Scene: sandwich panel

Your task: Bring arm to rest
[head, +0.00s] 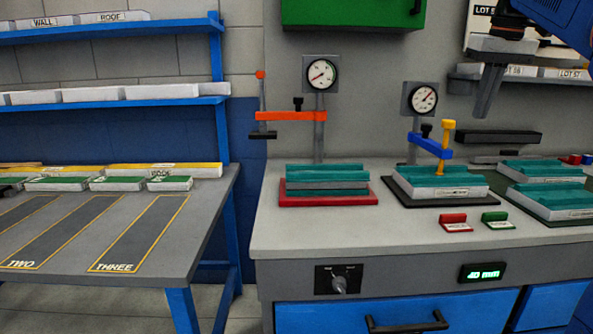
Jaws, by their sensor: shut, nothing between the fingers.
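My gripper (485,108) hangs at the upper right, pointing down in front of the wall. Its fingers are shut and nothing is held. Part of my blue arm shows at the top right corner, cut off by the frame. The gripper appears above the grey-topped bench (275,236), apart from the panel stacks on it.
A teal panel stack sits on a red base (372,200); another sits on a black base (403,199) by a yellow-handled clamp (445,147). More panels (545,170) lie at right. An orange clamp arm (292,116) stands behind. A marked table (75,276) is at left.

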